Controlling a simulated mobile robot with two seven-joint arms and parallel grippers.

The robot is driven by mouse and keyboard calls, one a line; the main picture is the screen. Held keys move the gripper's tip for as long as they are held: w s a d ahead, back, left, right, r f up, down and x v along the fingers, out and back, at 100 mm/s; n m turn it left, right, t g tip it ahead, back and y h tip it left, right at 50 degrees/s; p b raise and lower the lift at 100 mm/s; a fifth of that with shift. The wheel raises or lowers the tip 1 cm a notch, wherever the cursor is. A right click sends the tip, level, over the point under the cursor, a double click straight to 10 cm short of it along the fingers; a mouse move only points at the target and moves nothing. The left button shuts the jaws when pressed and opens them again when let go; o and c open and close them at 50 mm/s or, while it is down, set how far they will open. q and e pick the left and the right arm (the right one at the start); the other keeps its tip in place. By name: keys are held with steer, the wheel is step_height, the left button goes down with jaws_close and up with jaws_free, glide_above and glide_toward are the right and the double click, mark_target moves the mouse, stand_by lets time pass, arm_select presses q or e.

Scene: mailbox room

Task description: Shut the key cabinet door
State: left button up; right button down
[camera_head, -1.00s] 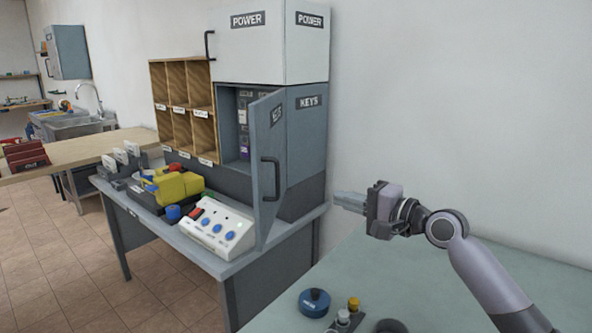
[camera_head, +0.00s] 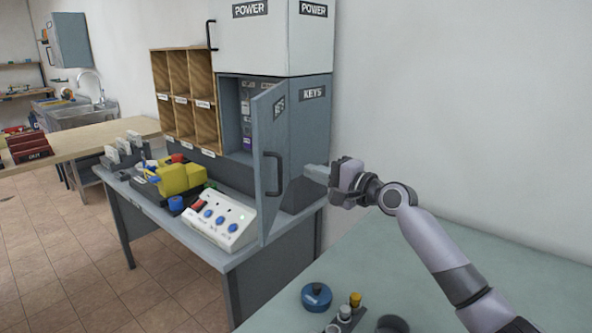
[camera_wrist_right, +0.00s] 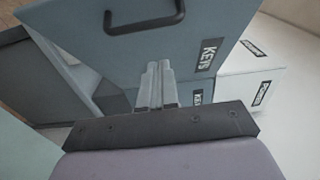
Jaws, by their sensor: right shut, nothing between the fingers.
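The key cabinet (camera_head: 308,135) is a blue-grey box labelled KEYS, standing on the grey desk under the POWER cabinet. Its door (camera_head: 268,190) stands open toward me, with a dark bar handle (camera_head: 272,172) on its face. Part of the inside shows left of the door. My right gripper (camera_head: 308,172) is shut and empty, to the right of the door at about handle height. In the right wrist view the closed fingers (camera_wrist_right: 156,85) point at the door face (camera_wrist_right: 140,55), below the handle (camera_wrist_right: 145,20); contact cannot be told. My left gripper is not in view.
A white button panel (camera_head: 217,218) and a yellow device (camera_head: 180,178) sit on the grey desk left of the door. Wooden pigeonholes (camera_head: 186,133) stand behind. A blue round pot (camera_head: 317,296) and small jars are on the near table (camera_head: 400,265).

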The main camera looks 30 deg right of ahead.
steer(key=a, duration=0.1)
steer(key=w+a+p, duration=0.1)
steer(key=w+a, duration=0.1)
steer(key=shift+w+a, duration=0.25)
steer(key=shift+a, duration=0.1)
steer(key=shift+w+f, duration=0.1)
